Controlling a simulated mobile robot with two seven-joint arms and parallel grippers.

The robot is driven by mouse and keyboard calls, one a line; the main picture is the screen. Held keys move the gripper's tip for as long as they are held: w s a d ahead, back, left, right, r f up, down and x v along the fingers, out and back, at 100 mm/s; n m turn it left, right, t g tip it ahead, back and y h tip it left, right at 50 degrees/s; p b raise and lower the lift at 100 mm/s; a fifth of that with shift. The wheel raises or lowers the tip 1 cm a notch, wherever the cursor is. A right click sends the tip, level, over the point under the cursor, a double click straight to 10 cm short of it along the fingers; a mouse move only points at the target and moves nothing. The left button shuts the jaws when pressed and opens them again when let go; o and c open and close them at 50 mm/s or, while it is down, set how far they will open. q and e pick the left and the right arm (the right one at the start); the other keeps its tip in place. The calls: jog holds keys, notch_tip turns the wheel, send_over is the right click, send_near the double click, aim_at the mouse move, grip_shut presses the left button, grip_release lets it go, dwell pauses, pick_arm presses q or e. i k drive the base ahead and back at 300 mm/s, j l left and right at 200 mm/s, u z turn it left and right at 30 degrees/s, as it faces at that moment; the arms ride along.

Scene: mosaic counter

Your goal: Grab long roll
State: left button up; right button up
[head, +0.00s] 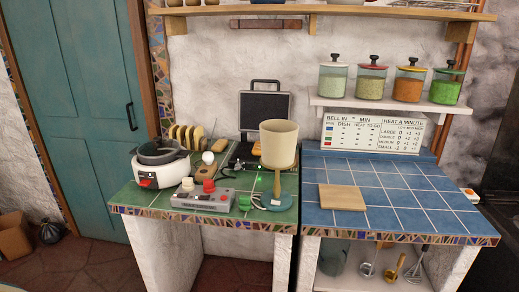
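I cannot pick out a long roll with certainty. Several upright tan slices, perhaps bread, stand in a row (188,136) at the back left of the green tiled counter (250,213). A small brown object (206,172) lies in front of them, too small to identify. A slim brown bar (265,23) shows on the wall under the top shelf. Neither of my grippers is in view.
A white cooker (160,173), a grey device with red knobs (202,198) and a cream-shaded lamp (278,143) crowd the green counter. The blue tiled counter (400,200) is mostly clear around a wooden board (341,197). Jars (371,82) stand on the shelf above it.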

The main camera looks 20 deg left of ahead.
aim_at(256, 151)
jog(key=j+z, duration=0.2)
jog(key=j, duration=0.45)
jog(key=j+z, duration=0.2)
jog(key=j, duration=0.45)
jog(key=j+z, duration=0.2)
jog(key=j, duration=0.4)
jog(key=k+j+z, duration=0.2)
jog(key=j, duration=0.4)
jog(key=i+j, duration=0.05)
